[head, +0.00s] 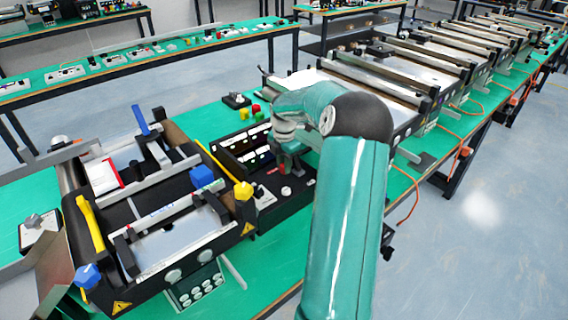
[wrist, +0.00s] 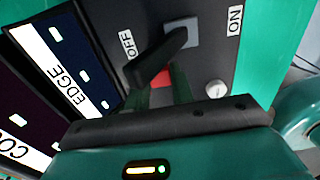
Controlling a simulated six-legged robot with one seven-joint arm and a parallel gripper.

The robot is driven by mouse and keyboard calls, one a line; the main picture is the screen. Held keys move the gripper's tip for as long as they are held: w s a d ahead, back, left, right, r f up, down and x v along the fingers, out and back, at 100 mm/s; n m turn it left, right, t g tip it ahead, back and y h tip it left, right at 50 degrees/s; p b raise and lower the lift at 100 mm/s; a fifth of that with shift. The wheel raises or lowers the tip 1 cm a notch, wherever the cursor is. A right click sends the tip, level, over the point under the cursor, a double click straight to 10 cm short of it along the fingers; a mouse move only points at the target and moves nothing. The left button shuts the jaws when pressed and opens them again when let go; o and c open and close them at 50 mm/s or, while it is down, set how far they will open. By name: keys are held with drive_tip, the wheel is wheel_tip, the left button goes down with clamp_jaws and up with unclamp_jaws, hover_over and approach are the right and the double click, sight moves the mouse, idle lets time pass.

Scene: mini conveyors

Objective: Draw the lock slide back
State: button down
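A black control box (head: 262,188) stands on the green bench, and my gripper (head: 284,168) is low over its right part. In the wrist view the box face (wrist: 212,60) has OFF and ON labels. A black lever (wrist: 160,56) on a grey square plate (wrist: 183,32) points toward OFF. A small red piece (wrist: 163,78), possibly the lock slide, shows just below the lever. My gripper (wrist: 160,92) has its two dark green fingers apart, pointing at the red piece. I cannot tell whether they touch it. The gripper body hides the near part of the box.
A white round knob (wrist: 216,89) is right of the fingers. EDGE and another labelled panel (wrist: 68,60) lie to the left. In the head view a mini conveyor (head: 150,215) with blue and yellow knobs is left of the box, and more conveyors (head: 400,70) run right.

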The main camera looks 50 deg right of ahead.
drive_tip(key=shift+w+a, duration=0.15)
drive_tip(key=shift+a, duration=0.85)
drive_tip(key=shift+w+a, duration=0.1)
drive_tip(key=shift+a, duration=0.85)
drive_tip(key=c, duration=1.2)
unclamp_jaws()
drive_tip(key=shift+a, duration=0.1)
drive_tip(key=shift+r, duration=0.3)
wheel_tip(320, 180, up, 13)
drive_tip(key=shift+s, duration=0.1)
